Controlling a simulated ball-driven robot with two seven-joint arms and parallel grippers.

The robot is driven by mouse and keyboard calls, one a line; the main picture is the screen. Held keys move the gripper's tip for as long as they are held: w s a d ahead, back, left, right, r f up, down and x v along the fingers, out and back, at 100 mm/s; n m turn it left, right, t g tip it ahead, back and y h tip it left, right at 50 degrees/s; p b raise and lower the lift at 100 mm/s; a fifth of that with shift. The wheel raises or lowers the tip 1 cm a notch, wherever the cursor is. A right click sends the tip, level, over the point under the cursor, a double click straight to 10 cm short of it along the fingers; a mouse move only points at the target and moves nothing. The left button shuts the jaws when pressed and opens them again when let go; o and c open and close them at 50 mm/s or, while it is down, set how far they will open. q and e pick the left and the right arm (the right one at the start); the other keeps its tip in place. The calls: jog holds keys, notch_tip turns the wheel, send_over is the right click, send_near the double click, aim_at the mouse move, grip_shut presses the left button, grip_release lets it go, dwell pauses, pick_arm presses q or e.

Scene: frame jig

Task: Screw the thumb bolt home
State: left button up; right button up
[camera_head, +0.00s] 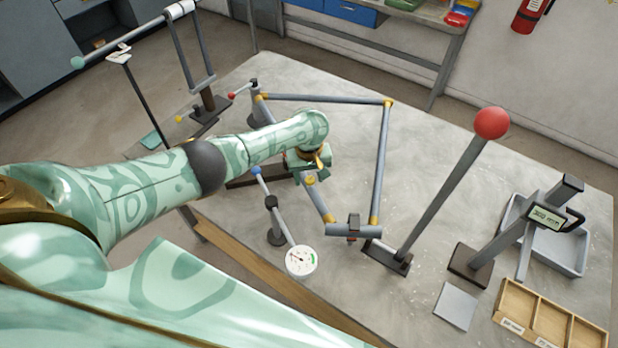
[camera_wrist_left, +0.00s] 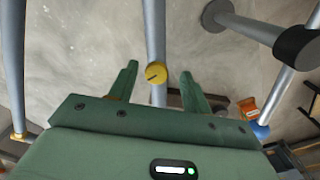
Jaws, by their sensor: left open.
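The thumb bolt appears to be the round yellow knob with a dark mark (camera_wrist_left: 157,72) on a grey tube in the left wrist view. My left gripper (camera_wrist_left: 157,80) is open, its two green fingers apart on either side of that tube and knob. I cannot tell whether they touch it. In the head view my left gripper (camera_head: 312,160) is over the near left side of the tube frame (camera_head: 382,160). A yellow fitting (camera_head: 310,181) shows just below it. My forearm and wrist hide part of the frame. My right gripper is not in view.
A dial gauge (camera_head: 301,261) on a stand is close to my gripper. A slanted post with a red ball (camera_head: 491,123) rises right of the frame. A grey tray (camera_head: 570,250), a stand with a display (camera_head: 546,217) and a wooden box (camera_head: 520,300) are on the right.

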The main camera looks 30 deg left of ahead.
pick_arm(q)
jog(key=shift+w, duration=0.15)
jog(key=shift+w+f, duration=0.15)
jog(key=shift+w, duration=0.15)
jog(key=c, duration=1)
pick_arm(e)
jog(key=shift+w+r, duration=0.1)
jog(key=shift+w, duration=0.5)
